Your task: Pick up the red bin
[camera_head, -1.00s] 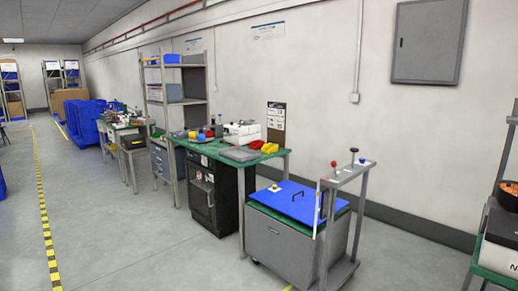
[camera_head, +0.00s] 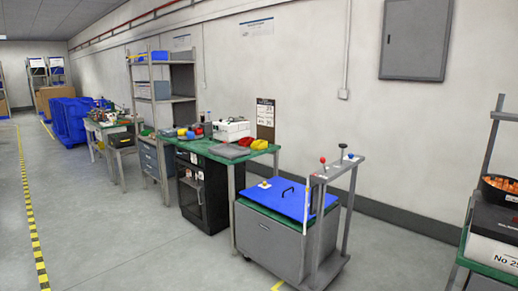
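Small red, yellow and blue items sit on the green-topped workbench (camera_head: 214,153) in the middle. One red item (camera_head: 245,141) lies near its right end, beside a yellow item (camera_head: 259,144). Another red item (camera_head: 182,132) is at its left part, near a yellow item and a blue item. They are small, and I cannot tell for sure which is the red bin. Neither of my grippers is in view.
A grey cart (camera_head: 268,242) with a blue lid and an upright frame stands in front of the bench's right end. The floor (camera_head: 110,235) at left is clear.

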